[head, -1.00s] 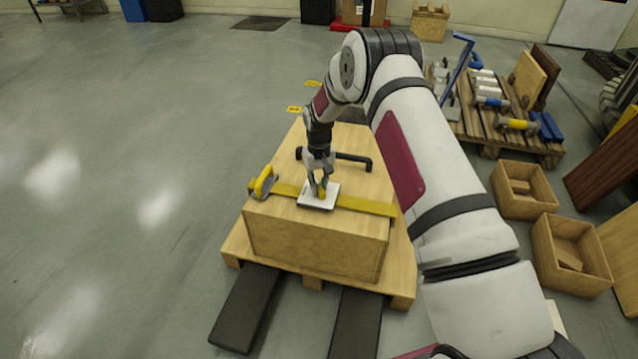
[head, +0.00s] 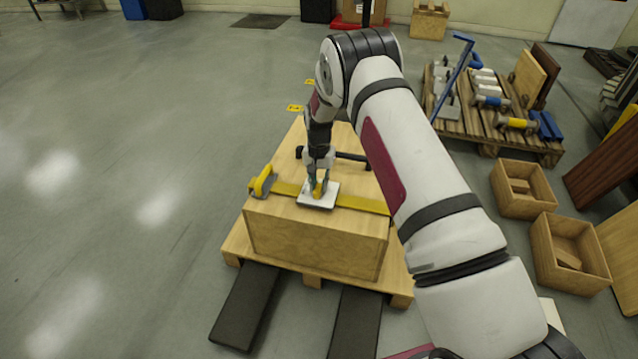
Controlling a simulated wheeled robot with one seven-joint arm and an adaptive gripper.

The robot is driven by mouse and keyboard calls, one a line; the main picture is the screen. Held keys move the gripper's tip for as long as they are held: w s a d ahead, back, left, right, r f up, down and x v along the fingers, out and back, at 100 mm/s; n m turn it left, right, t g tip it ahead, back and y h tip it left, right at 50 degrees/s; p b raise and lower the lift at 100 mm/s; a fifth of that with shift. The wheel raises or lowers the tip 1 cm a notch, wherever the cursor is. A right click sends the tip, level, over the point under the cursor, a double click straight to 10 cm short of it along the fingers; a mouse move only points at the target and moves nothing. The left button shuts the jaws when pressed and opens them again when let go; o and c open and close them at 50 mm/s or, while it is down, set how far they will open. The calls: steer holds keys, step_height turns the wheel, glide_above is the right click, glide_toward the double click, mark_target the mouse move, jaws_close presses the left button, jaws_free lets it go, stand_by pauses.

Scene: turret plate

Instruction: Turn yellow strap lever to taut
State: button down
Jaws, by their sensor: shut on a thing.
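A yellow strap (head: 362,204) runs across the top of a wooden crate (head: 315,241). A white plate (head: 316,202) sits on the strap near the middle of the crate top. A small yellow lever (head: 317,192) stands on this plate, partly hidden by my fingers. My gripper (head: 319,184) points down over the plate and is shut on the yellow lever. A yellow and grey buckle (head: 262,182) sits at the left end of the strap, apart from my gripper.
A black handle (head: 352,157) stands behind my gripper on the crate top. The crate rests on a wooden pallet (head: 232,245) above two dark fork-like bars (head: 244,312). Open wooden boxes (head: 522,190) and a loaded pallet (head: 490,140) are at right. The floor at left is clear.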

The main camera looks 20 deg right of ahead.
mark_target(319, 185)
stand_by(0.4)
steer(key=c, duration=1.5)
jaws_free()
steer(key=shift+r, duration=6)
